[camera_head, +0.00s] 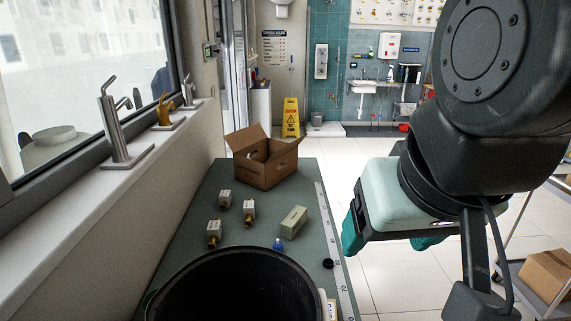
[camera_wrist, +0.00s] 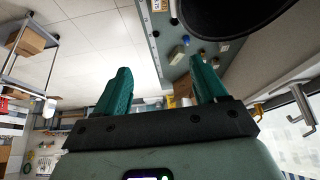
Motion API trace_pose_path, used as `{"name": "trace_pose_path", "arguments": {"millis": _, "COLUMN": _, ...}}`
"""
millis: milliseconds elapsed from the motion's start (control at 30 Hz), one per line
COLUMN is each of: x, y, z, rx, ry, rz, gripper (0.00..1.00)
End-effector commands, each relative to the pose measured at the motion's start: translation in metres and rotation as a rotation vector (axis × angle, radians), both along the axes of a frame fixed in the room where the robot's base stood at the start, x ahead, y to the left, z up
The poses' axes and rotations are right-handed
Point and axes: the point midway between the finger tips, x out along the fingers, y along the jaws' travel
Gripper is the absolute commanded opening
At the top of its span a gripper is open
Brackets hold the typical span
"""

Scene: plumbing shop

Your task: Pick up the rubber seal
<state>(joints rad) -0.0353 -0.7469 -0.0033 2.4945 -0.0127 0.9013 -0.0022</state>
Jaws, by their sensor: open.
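A small black round piece, which looks like the rubber seal (camera_head: 327,263), lies on the green bench top by the ruler strip, just right of the black bucket. My gripper (camera_head: 391,240) has teal fingers and hangs over the floor to the right of the bench, apart from the seal. In the wrist view the fingers (camera_wrist: 160,72) stand wide apart with nothing between them.
The black bucket (camera_head: 235,292) fills the bench front. A blue cap (camera_head: 278,244), a pale green block (camera_head: 293,221) and several white-and-brass valves (camera_head: 249,209) lie beyond it. An open cardboard box (camera_head: 266,171) stands at the far end. A wall and window border the left.

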Motion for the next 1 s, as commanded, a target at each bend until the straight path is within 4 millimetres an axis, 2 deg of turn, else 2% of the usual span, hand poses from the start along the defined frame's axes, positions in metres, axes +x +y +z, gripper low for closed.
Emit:
{"name": "trace_pose_path", "arguments": {"millis": 133, "x": 0.011, "y": 0.0, "z": 0.001, "rx": -0.025, "ry": 0.017, "rz": 0.034, "gripper": 0.71}}
{"name": "trace_pose_path", "arguments": {"millis": 233, "x": 0.035, "y": 0.001, "z": 0.002, "rx": -0.077, "ry": 0.05, "rz": 0.114, "gripper": 0.71}}
{"name": "trace_pose_path", "arguments": {"millis": 367, "x": 0.082, "y": 0.004, "z": -0.003, "rx": -0.168, "ry": 0.11, "rz": 0.278, "gripper": 0.71}}
{"name": "trace_pose_path", "arguments": {"millis": 567, "x": 0.16, "y": 0.012, "z": -0.034, "rx": -0.287, "ry": 0.199, "rz": 0.563, "gripper": 0.71}}
{"name": "trace_pose_path", "arguments": {"millis": 767, "x": 0.232, "y": 0.022, "z": -0.093, "rx": -0.365, "ry": 0.278, "rz": 0.858, "gripper": 0.71}}
{"name": "trace_pose_path", "arguments": {"millis": 867, "x": 0.263, "y": 0.028, "z": -0.132, "rx": -0.391, "ry": 0.311, "rz": 1.009, "gripper": 0.71}}
{"name": "trace_pose_path", "arguments": {"millis": 1000, "x": 0.298, "y": 0.037, "z": -0.198, "rx": -0.409, "ry": 0.347, "rz": 1.222, "gripper": 0.71}}
